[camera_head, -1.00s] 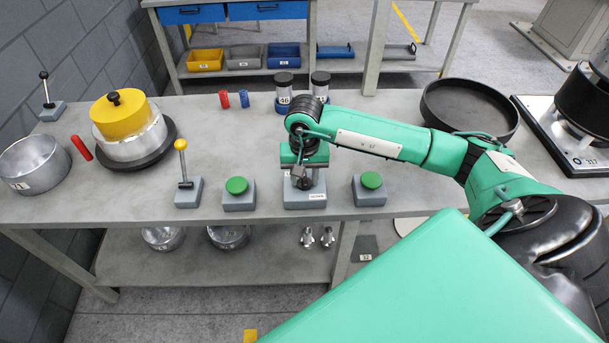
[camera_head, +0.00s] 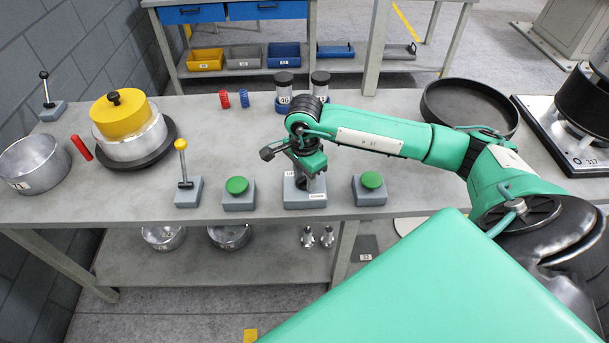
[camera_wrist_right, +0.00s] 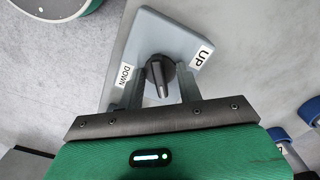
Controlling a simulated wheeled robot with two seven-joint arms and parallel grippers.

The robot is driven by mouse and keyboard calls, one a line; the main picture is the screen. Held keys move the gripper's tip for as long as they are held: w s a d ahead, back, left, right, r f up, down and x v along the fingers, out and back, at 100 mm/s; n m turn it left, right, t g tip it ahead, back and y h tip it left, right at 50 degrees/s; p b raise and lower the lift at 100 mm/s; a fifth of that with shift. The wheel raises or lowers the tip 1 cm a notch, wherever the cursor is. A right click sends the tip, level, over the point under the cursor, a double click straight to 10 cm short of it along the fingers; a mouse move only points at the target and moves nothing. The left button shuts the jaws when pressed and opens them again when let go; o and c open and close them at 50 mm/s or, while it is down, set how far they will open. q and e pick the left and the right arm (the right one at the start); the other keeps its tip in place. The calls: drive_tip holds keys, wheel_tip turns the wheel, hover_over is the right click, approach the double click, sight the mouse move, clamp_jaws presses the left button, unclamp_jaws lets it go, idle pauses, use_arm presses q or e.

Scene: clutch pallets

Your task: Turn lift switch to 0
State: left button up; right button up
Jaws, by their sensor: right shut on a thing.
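The lift switch (camera_head: 305,200) is a grey box on the table's front edge, in the middle of the head view. In the wrist view its plate (camera_wrist_right: 167,37) carries a DOWN label on the left and an UP label on the right. Its black knob (camera_wrist_right: 159,73) sits between the two labels, with its ridge toward my gripper. My right gripper (camera_wrist_right: 161,86) has its fingers on both sides of the knob and is shut on it. In the head view my right gripper (camera_head: 309,184) points down over the box and hides the knob. My left gripper is not in view.
Green push buttons stand left (camera_head: 237,187) and right (camera_head: 371,181) of the switch. A yellow-topped lever (camera_head: 182,163) stands further left. Jars (camera_head: 284,90) stand behind my right arm. A round black tray (camera_head: 469,108) is at the right.

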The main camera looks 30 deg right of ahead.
sight(304, 177)
drive_tip(key=o, duration=1.1)
drive_tip(key=shift+c, duration=0.2)
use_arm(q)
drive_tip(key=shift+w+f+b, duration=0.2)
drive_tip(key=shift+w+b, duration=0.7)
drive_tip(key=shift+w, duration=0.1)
use_arm(e)
wheel_tip(304, 177, up, 14)
